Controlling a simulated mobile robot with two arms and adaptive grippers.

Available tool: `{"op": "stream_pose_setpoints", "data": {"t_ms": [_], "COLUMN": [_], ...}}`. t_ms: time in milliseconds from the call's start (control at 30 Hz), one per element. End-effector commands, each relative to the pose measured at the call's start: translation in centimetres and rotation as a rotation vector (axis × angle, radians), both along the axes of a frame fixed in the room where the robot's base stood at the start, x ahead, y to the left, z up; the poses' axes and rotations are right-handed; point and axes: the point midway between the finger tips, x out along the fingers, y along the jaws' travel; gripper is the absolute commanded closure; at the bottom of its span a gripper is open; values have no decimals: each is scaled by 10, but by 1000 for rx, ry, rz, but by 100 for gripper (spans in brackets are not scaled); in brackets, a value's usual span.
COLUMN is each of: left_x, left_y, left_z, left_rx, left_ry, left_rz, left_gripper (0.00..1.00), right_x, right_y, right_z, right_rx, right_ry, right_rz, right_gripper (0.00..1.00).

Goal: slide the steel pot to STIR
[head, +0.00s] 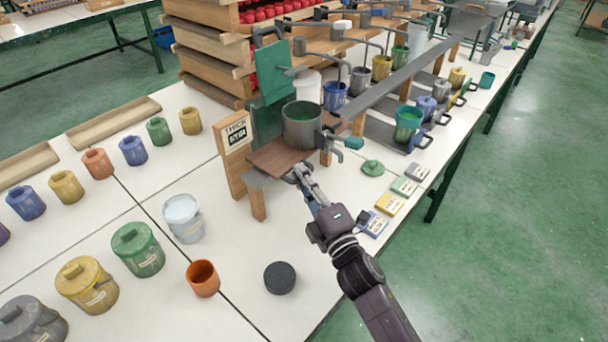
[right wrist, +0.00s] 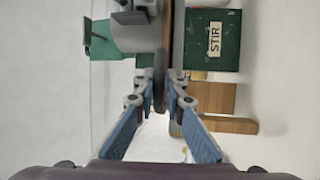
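The steel pot (head: 302,125) stands upright with green content at the brown wooden board (head: 265,160), beside a green upright stand (head: 272,75). A sign (head: 237,133) reading STIR on its lower line is on the left wooden post. In the right wrist view the pot's grey side (right wrist: 130,38) is at the top, and a green block with a STIR label (right wrist: 213,40) is to its right. My right gripper (head: 298,174) is at the board's front edge. In the wrist view its fingers (right wrist: 160,90) close on a dark, thin handle below the pot. My left gripper is out of view.
A teal-ended lever (head: 353,143) sticks out right of the pot. A green lid (head: 372,168) and several labelled cards (head: 389,204) lie to the right. An orange cup (head: 202,278), a black disc (head: 280,278) and several lidded pots (head: 138,250) stand in front and left.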

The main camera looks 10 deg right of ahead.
Motion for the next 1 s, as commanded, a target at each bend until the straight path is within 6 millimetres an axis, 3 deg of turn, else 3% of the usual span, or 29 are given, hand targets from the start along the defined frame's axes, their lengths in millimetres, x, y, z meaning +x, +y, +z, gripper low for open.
{"op": "stream_pose_setpoints", "data": {"t_ms": [133, 533, 1000], "left_x": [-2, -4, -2], "left_y": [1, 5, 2], "left_z": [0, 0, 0], "left_rx": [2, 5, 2], "left_ry": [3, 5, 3], "left_rz": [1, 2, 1], "left_gripper": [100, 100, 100], "right_x": [0, -7, -87], "right_y": [1, -3, -23], "right_z": [-2, -3, -17], "right_rx": [0, -1, 0], "right_ry": [4, 3, 6], "right_rz": [0, -2, -2], "right_gripper": [74, 74, 74]}}
